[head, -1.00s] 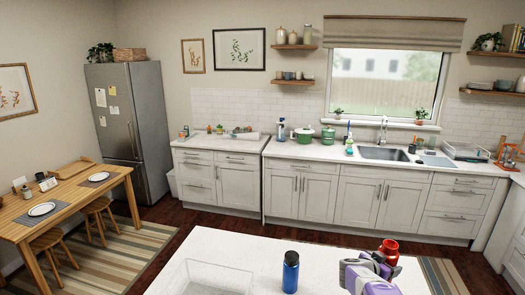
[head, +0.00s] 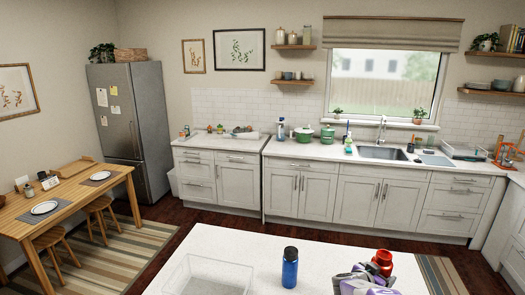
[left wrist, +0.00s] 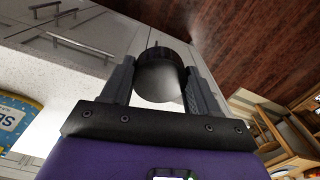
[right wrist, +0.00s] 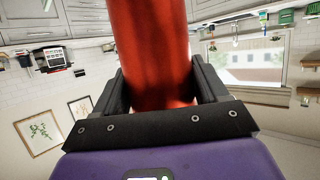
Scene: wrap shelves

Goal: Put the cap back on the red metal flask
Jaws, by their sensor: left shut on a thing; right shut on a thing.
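The red metal flask (head: 382,260) shows in the head view above the white island at lower right. My right gripper (right wrist: 158,75) is shut on the red flask, whose red body (right wrist: 150,40) fills the space between the fingers in the right wrist view. My left gripper (left wrist: 160,72) is shut on a dark round cap (left wrist: 162,57) in the left wrist view. The cap's underside and the flask's mouth are hard to make out. I cannot tell how far apart the cap and flask are.
A blue bottle with a black top (head: 290,267) stands on the white island (head: 262,244), left of the red flask. A clear open bin (head: 180,276) sits farther left. A blue and yellow package (left wrist: 18,122) shows at the left wrist view's edge.

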